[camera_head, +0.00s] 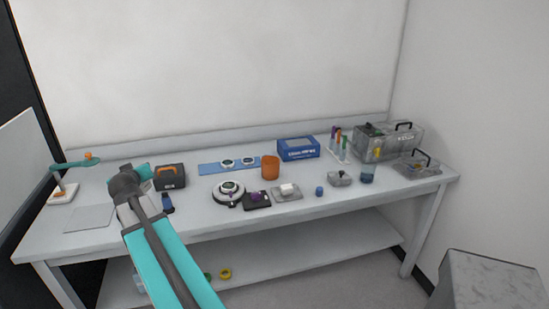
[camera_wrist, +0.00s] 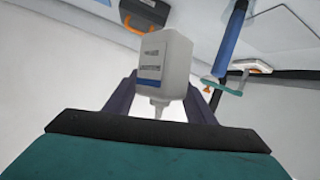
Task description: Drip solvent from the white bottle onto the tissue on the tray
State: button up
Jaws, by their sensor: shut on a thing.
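The white bottle (camera_wrist: 170,55) shows large in the wrist view, with a label and a narrow tip pointing to the picture's bottom. My gripper (camera_wrist: 158,95) is shut on it, one dark finger on each side. In the head view my arm hides the bottle, and the fingers cannot be made out. The white tissue (camera_head: 289,188) lies on a small grey tray (camera_head: 280,197) near the middle front of the bench, well to the right of my arm's end.
A dark orange-handled case (camera_head: 170,177) stands near my arm.

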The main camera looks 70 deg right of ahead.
jog(key=s+d+f+m+g+h+b, duration=0.1)
jog(key=s+d+m+g+h, duration=0.15)
jog(key=s+d, duration=0.8)
jog(key=s+d+f+m+g+h, duration=0.15)
jog(key=s+d+g, duration=0.25)
jog(key=s+d, duration=0.65)
jog(key=s+d+m+g, duration=0.2)
jog(key=s+d+g, duration=0.1)
jog(key=s+d, duration=0.6)
jog(key=s+d+f+m+g+b, duration=0.1)
jog(key=s+d+g, duration=0.3)
jog(key=s+d, duration=0.5)
jog(key=s+m, duration=0.1)
jog(key=s, duration=0.4)
jog(key=shift+d+f+m, duration=0.2)
jog(key=shift+f+m, duration=0.05)
jog(key=shift+m, duration=0.15)
jog(key=shift+s+f, duration=0.1)
jog(key=shift+f, duration=0.05)
